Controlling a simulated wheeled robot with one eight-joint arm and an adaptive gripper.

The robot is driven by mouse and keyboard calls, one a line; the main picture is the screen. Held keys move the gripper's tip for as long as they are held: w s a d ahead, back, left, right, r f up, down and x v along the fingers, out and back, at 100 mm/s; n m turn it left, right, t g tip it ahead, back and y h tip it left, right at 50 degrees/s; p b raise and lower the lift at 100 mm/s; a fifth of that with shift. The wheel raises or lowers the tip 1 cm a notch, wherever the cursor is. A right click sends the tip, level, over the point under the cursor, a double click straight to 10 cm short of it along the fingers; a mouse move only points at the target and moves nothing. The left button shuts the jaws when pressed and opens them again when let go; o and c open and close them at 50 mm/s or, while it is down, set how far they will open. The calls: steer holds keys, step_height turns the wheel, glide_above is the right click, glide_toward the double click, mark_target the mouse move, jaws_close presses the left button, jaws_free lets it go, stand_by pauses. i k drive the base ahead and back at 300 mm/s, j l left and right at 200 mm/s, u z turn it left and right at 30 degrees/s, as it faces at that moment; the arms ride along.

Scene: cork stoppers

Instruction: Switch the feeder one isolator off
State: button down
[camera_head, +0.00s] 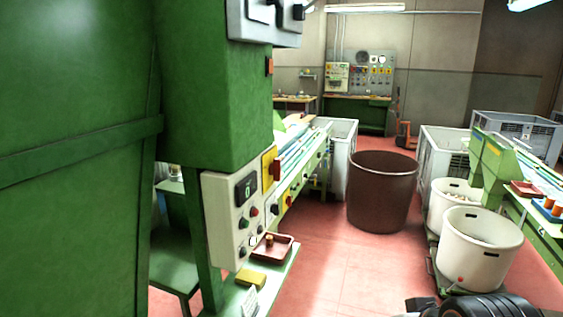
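I cannot single out the feeder one isolator by any readable label. A pale control panel (233,222) on the near green machine, left of centre, has a dark display, several coloured buttons and knobs. A grey box (258,25) with dark fittings, cut off by the top edge, is mounted higher on the same machine. On the far wall a grey board (376,80) carries gauges and small coloured parts, too small to tell apart. A dark ribbed part at the bottom right edge seems to be mine; no gripper fingers show.
A big brown bin (382,190) stands mid-floor. White tubs (480,248) and a green conveyor (500,170) line the right. A red-brown tray (272,247) sits below the control panel. Red floor (325,255) is open between the machine and the tubs.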

mark_target(276, 168)
steer(key=i+l+u, duration=0.4)
steer(key=l, duration=0.35)
steer(key=i+l+u, duration=0.15)
steer(key=l, duration=0.25)
steer(key=i, duration=0.05)
